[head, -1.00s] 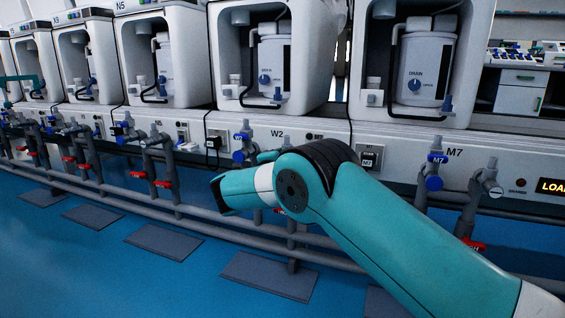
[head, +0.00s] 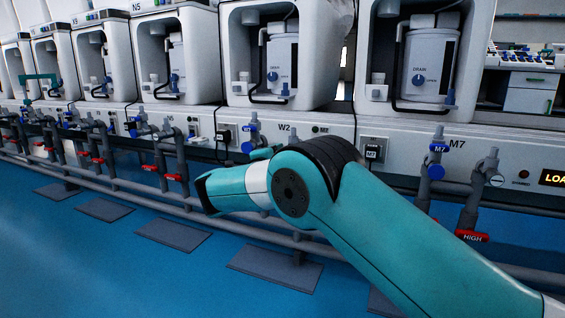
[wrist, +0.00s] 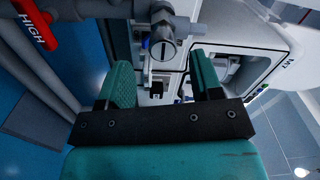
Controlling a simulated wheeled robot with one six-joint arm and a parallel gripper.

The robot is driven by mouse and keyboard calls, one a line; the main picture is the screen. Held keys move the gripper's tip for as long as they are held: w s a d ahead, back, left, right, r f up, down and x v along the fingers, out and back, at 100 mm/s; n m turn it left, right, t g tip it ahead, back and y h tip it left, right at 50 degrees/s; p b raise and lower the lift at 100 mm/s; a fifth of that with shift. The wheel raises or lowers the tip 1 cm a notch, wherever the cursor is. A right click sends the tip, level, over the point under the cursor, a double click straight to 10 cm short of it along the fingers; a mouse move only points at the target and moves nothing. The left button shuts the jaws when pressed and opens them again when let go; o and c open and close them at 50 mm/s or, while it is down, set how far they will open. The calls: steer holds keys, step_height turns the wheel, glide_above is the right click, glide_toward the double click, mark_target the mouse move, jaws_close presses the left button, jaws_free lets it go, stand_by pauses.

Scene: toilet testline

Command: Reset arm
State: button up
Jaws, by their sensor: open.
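My teal arm reaches in from the lower right of the head view, with its wrist bent in front of the row of test stations. My gripper (wrist: 163,88) shows in the wrist view as two teal fingers with a gap between them. It is open, and nothing is seen held between the fingers. In the head view the fingers are hidden behind my arm. Beyond the fingers in the wrist view are a grey pipe valve (wrist: 163,48) and a small black plug (wrist: 156,92) on a pale panel.
White stations with drain tanks (head: 430,65) stand along the bench. Grey pipes with blue-tagged valves (head: 437,160) and red handles (head: 472,237) run in front. A red HIGH handle (wrist: 38,28) is at the wrist view's upper left. Blue floor (head: 150,285) with dark mats lies clear at lower left.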

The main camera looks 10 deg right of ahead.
steer(key=shift+s+a, duration=0.1)
steer(key=s+d+r+n+g+y+p, duration=0.1)
steer(key=s+r+n+g+y+p, duration=0.1)
steer(key=s+r+n+y+p, duration=0.35)
steer(key=s+r+n+g+y+p, duration=0.3)
steer(key=r+n+p, duration=0.3)
steer(key=r+p, duration=0.25)
steer(key=s+a+r+n+g+y+p, duration=0.1)
steer(key=s+r+n+g+y+p, duration=0.3)
steer(key=s, duration=0.9)
steer(key=s+r+n+g+p, duration=0.2)
steer(key=s+r+n+p, duration=0.45)
steer(key=s, duration=0.75)
steer(key=s+a+r+n+g+y+p, duration=0.1)
steer(key=s+r+n+g+y+p, duration=0.2)
steer(key=s+n+p, duration=0.7)
step_height(320, 180, up, 36)
steer(key=s+m+p, duration=0.2)
steer(key=p, duration=2.9)
steer(key=shift+s+f+m, duration=0.15)
steer(key=shift+s+m, duration=0.15)
steer(key=shift+s, duration=0.1)
